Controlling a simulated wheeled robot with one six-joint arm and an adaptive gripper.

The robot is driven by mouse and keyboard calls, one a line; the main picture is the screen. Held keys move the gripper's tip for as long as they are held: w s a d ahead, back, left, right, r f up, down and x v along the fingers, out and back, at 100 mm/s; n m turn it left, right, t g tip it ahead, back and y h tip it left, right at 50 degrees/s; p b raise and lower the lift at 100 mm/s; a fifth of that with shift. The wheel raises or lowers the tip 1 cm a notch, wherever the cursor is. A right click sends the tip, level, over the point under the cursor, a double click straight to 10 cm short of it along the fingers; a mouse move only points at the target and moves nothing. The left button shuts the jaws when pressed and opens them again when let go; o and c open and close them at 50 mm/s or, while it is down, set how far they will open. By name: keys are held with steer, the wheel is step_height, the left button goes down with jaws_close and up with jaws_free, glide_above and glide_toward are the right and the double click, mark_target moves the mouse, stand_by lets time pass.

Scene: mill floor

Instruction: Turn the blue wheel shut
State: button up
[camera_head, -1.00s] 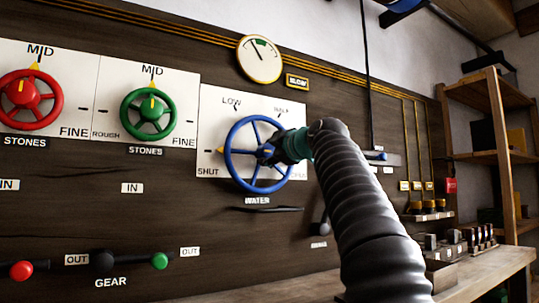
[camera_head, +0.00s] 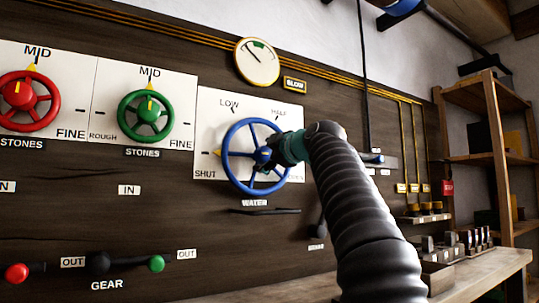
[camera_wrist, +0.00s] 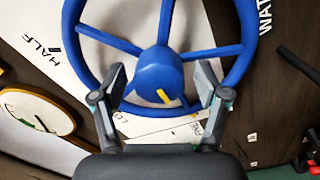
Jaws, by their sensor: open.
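The blue wheel (camera_head: 225,168) is mounted on a white plate marked SHUT, LOW and HALF, with WATER below. A yellow pointer (camera_head: 217,153) stands at its left rim, close to the SHUT mark. My gripper (camera_head: 264,160) is in front of the hub and partly hides it. In the wrist view, the blue wheel (camera_wrist: 160,72) shows its hub with a yellow mark. My gripper (camera_wrist: 162,82) is open, its two fingers apart on either side of the hub, among the spokes. I cannot tell whether they touch the wheel.
A green wheel (camera_head: 124,113) and a red wheel (camera_head: 45,113) are on the panel to the left. A round gauge (camera_head: 257,62) is above the blue wheel. A dark lever (camera_head: 264,210) lies just below it. A bench (camera_head: 480,272) juts out at lower right.

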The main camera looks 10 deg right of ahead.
steer(key=v, duration=1.2)
steer(key=shift+a, duration=0.1)
stand_by(0.4)
